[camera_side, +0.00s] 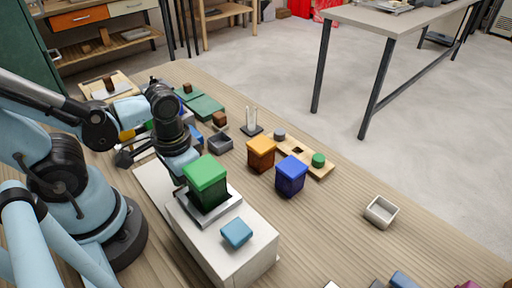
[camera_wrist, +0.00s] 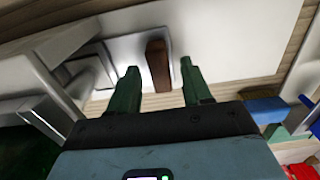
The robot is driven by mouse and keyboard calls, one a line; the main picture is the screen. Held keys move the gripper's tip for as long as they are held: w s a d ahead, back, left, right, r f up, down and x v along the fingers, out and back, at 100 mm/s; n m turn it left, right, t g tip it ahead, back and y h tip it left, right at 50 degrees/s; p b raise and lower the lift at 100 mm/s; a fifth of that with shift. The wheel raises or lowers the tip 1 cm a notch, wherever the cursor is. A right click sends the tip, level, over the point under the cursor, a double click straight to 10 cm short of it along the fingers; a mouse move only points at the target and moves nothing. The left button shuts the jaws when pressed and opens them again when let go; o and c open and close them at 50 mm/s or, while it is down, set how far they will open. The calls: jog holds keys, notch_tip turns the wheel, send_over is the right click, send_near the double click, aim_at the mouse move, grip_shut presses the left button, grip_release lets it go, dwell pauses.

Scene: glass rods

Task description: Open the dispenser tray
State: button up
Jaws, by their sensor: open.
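The white dispenser (camera_side: 235,262) stands on the wooden table in the side view, with a grey metal tray (camera_side: 216,212) on top. A dark box with a green lid (camera_side: 206,180) sits on that tray. My gripper (camera_side: 180,182) is low behind the green-lidded box, its fingertips mostly hidden there. In the wrist view my gripper (camera_wrist: 159,73) shows two green fingers, open, with a brown handle (camera_wrist: 157,64) between their tips. The handle stands on a grey metal plate (camera_wrist: 127,50) against a white surface.
A blue block (camera_side: 237,232) lies on the dispenser's near end. Orange-lidded (camera_side: 261,153) and blue-lidded (camera_side: 291,176) boxes stand to the right, near a wooden board (camera_side: 318,169). A small empty white tray (camera_side: 381,211) is farther right. Table between is clear.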

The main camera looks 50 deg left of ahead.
jog(key=shift+f, duration=0.7)
grip_shut()
